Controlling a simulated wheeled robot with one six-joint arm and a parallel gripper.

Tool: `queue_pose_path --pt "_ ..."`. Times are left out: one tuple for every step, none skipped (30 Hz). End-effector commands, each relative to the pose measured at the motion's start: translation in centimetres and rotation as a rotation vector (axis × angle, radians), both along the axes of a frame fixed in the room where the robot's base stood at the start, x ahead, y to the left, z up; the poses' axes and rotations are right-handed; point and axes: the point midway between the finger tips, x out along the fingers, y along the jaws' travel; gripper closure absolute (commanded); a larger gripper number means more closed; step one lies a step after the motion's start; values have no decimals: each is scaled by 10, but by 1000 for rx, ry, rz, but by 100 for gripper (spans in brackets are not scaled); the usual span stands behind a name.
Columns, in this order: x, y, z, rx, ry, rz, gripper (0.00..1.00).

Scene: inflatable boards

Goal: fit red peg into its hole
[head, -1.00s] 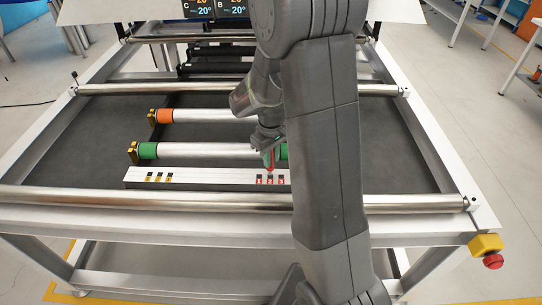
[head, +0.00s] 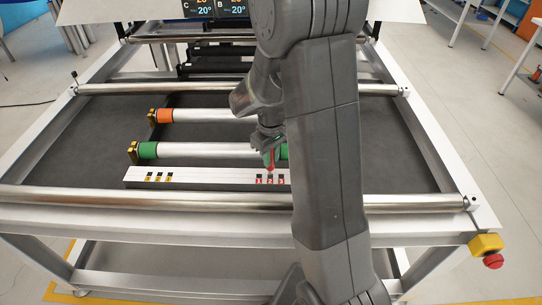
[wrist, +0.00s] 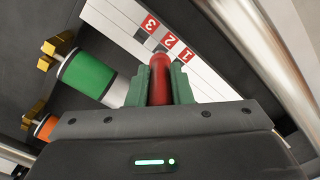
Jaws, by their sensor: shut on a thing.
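The red peg (wrist: 159,88) stands between the two green fingers of my gripper (wrist: 158,73) in the wrist view, which are shut on it. It also shows as a small red piece (head: 271,164) below my gripper (head: 268,155) in the head view. The peg's rounded end is over the white board (head: 215,181), close to the red label 2 (wrist: 169,40). Red labels 3 (wrist: 151,24) and 1 (wrist: 186,54) lie on either side. The holes near the peg are partly hidden, and I cannot tell whether the peg's end touches the board.
A roller with a green end (head: 148,150) lies just behind the board, and one with an orange end (head: 164,116) farther back. A shiny metal bar (head: 150,200) runs in front. Yellow labels (head: 158,179) mark the board's left part. Dark bare surface (head: 75,155) is at the left.

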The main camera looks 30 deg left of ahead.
Motion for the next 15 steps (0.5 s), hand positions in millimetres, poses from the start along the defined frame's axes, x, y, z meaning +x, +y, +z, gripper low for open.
queue_pose_path --pt "0 0 0 0 0 0 100" --pt "0 0 0 0 0 0 100" --pt "0 0 0 0 0 0 100" --pt "0 0 0 0 0 0 100" --pt "0 0 0 0 0 0 100" --pt "0 0 0 0 0 0 100" --pt "0 0 0 0 0 0 100" --pt "0 0 -1 0 0 0 100" --pt "0 0 -1 0 0 0 100" --pt "0 0 -2 0 0 0 100" --pt "0 0 -3 0 0 0 100" --pt "0 0 -4 0 0 0 100" --pt "0 0 -4 0 0 0 100" --pt "0 0 -5 0 0 0 100" --pt "0 0 -6 0 0 0 100"
